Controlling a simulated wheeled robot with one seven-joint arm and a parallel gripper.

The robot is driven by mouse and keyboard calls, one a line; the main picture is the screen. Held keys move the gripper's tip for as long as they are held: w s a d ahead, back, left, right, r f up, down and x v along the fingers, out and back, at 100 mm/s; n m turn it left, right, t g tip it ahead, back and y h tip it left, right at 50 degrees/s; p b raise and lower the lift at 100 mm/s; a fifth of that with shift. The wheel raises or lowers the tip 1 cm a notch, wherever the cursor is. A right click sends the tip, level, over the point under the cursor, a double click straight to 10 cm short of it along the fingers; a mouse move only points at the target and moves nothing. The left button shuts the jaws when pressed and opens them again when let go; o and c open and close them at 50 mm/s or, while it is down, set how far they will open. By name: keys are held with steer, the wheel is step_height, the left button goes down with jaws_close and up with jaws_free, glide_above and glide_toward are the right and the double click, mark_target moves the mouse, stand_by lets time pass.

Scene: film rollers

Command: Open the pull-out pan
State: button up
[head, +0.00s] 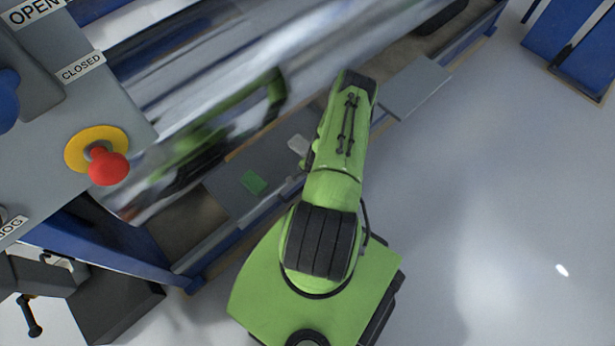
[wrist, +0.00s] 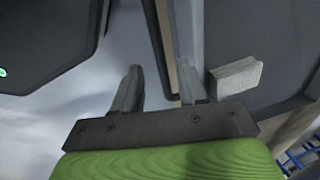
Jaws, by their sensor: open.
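A flat grey panel, seemingly the pull-out pan (head: 228,182), lies low under the large shiny roller, with a green patch on it. A similar grey plate (head: 415,88) shows beyond my arm; my arm hides whether the two are joined. In the wrist view my gripper (wrist: 158,80) is open, its two fingers apart. A tan-edged grey strip (wrist: 166,45) runs up between and beyond the fingers. A pale ridged block (wrist: 235,77) stands just right of the right finger; I cannot tell if it is the pan's handle.
The shiny roller (head: 240,75) runs diagonally above the panels. A control box with a red knob (head: 108,166) on a yellow ring stands at the left. Blue frame beams (head: 110,250) run along the lower left. The grey floor (head: 500,200) to the right is clear.

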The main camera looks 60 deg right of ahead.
steer(key=f, duration=0.1)
steer(key=f+b, duration=0.1)
steer(key=f, duration=0.2)
steer(key=shift+w+d+f, duration=0.15)
steer(key=shift+w+f, duration=0.1)
steer(key=shift+w, duration=0.15)
jaws_close()
